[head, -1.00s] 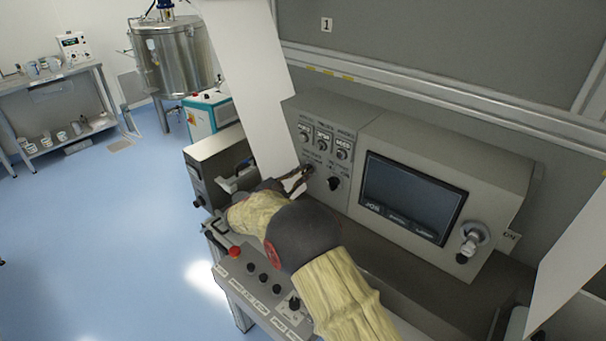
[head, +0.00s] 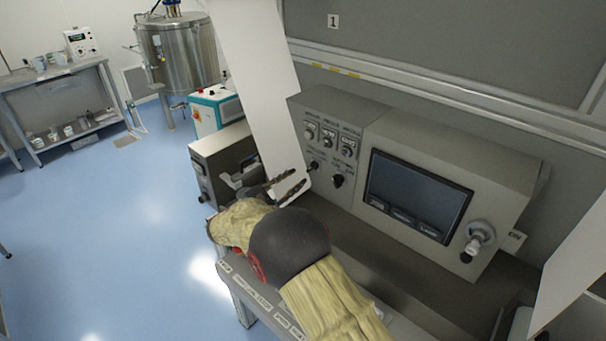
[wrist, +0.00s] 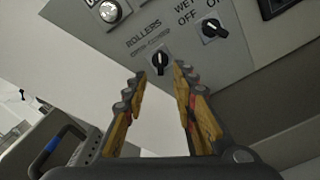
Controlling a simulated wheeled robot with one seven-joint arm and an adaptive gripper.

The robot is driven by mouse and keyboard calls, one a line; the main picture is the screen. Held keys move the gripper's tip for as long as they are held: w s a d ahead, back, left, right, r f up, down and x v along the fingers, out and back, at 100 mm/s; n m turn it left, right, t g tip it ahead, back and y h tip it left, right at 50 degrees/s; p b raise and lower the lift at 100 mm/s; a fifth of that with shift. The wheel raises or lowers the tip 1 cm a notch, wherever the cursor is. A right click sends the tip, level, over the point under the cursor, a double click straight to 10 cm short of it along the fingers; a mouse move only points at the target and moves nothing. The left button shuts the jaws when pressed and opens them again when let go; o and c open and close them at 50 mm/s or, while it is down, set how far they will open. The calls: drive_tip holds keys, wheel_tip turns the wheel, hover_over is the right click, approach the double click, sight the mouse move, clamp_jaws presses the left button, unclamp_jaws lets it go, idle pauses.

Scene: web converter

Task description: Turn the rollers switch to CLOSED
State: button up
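The rollers switch (wrist: 160,61) is a black knob with a light pointer mark on the grey panel, under the label ROLLERS in the wrist view. In the head view it is the dark knob (head: 314,166) at the panel's lower left. My gripper (wrist: 160,82) is open, its two yellow-and-black fingers apart, with the switch showing just beyond and between the tips. Nothing is between the fingers. In the head view my gripper (head: 297,184) is in front of and below the switch, apart from it. The small position words under ROLLERS are too blurred to read surely.
A second black knob (wrist: 210,30), marked with OFF, sits right of the switch. A screen (head: 418,195) and a key-like knob (head: 478,238) are further right. A white panel (head: 252,85) stands close at left.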

drive_tip(key=v, duration=0.4)
drive_tip(key=shift+s+a, duration=0.25)
